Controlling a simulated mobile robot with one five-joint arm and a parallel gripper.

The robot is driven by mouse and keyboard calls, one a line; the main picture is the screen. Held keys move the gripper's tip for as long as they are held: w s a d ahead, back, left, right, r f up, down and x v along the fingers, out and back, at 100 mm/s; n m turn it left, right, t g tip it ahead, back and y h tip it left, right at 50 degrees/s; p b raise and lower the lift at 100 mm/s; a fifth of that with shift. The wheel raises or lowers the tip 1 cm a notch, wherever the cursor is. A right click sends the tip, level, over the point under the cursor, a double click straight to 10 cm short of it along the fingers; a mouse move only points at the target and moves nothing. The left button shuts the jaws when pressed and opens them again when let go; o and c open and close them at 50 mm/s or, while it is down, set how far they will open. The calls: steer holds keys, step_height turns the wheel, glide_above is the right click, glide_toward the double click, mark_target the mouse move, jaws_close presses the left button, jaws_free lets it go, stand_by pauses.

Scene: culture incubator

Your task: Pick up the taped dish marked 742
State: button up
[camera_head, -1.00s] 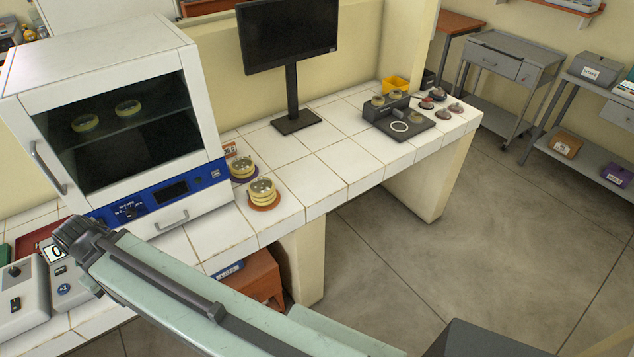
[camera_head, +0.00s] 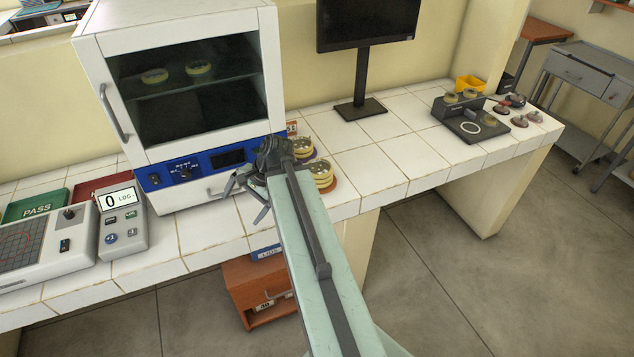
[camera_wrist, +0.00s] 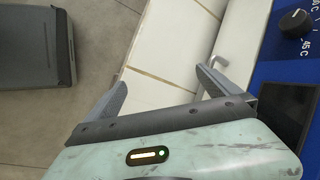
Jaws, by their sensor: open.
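Several pale yellow round dishes show in the head view, and I cannot read the number 742 on any of them. Two dishes, one of them a left dish (camera_head: 154,76) and the other a right dish (camera_head: 199,69), sit on the shelf inside the incubator (camera_head: 182,20), behind its closed glass door. A stack of dishes (camera_head: 321,170) stands on an orange base beside the incubator, with another stack (camera_head: 303,147) behind it, partly hidden by my arm. My gripper (camera_head: 245,200) is open and empty in front of the incubator's lower panel; its two fingers (camera_wrist: 160,82) are spread apart in the wrist view.
A monitor (camera_head: 361,108) stands mid-counter. A dark station (camera_head: 471,131) with dishes is at the right, near a yellow bin (camera_head: 470,84). A counter device (camera_head: 122,222) and a green PASS tray (camera_head: 37,204) are at the left. Tiles before the monitor are clear.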

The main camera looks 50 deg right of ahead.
mark_target(320, 167)
steer(key=s+d+m+t+b, duration=0.1)
steer(key=d+m, duration=0.2)
steer(key=d, duration=0.1)
steer(key=s+d+f+m+t+b, duration=0.1)
steer(key=d+m+t, duration=0.1)
steer(key=d, duration=0.3)
steer(key=d+m+t+b, duration=0.1)
steer(key=d+m+b, duration=0.1)
steer(key=d+m, duration=0.2)
steer(key=shift+s+d+f+m, duration=0.3)
steer(key=shift+s+d, duration=0.1)
steer(key=shift+d, duration=0.35)
steer(key=s+d+r+m+t+h+b, duration=0.2)
steer(key=s+d+m+t, duration=0.15)
steer(key=d+m, duration=0.35)
steer(key=s+d+r+m+t+h+b, duration=0.1)
steer(key=s+d+m+t+b, duration=0.1)
steer(key=s+d+m, duration=0.45)
steer(key=w+f+b, duration=0.1)
steer(key=w, duration=0.2)
steer(key=w+f+n+b, duration=0.1)
steer(key=w, duration=0.1)
steer(key=w+d+f+n+b, duration=0.1)
steer(key=w, duration=0.2)
steer(key=shift+w+n, duration=0.25)
steer(key=shift+w, duration=0.1)
steer(key=shift+r, duration=0.1)
steer(key=c, duration=1.4)
steer(key=shift+r, duration=0.1)
